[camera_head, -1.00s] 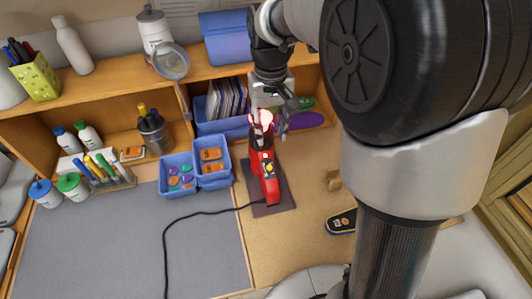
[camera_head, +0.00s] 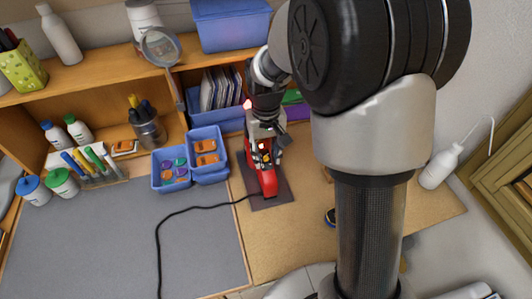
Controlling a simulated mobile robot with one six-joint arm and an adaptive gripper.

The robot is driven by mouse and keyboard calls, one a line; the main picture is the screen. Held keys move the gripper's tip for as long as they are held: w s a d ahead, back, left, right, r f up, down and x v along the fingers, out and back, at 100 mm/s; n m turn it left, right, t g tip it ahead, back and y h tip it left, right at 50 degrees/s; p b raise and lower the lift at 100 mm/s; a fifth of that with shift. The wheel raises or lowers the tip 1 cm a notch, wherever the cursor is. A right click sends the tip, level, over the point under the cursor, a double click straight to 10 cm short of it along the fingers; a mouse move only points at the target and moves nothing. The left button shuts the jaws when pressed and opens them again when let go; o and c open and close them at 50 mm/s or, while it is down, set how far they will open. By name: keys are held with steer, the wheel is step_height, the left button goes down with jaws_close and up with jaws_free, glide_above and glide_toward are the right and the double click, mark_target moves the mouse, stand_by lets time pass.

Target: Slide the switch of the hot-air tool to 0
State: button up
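The red hot-air tool (camera_head: 267,181) lies on a dark mat (camera_head: 283,194) on the tan worktop, its black cord running off to the left. Its upper end is partly hidden by my gripper (camera_head: 264,143), which is over the tool's upper part. A small reddish-pink tip shows beside my gripper. The fingers are small and overlap the tool, so I cannot tell whether they are open, shut or touching it. The switch cannot be made out clearly.
Two blue bins (camera_head: 207,160) with small orange and coloured pieces stand left of the tool. A grey mat (camera_head: 110,245) covers the left worktop. A dark insole (camera_head: 330,217) is partly hidden behind my arm. A white bottle (camera_head: 440,166) stands at right.

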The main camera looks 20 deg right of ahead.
jaws_close()
stand_by(0.3)
stand_by(0.5)
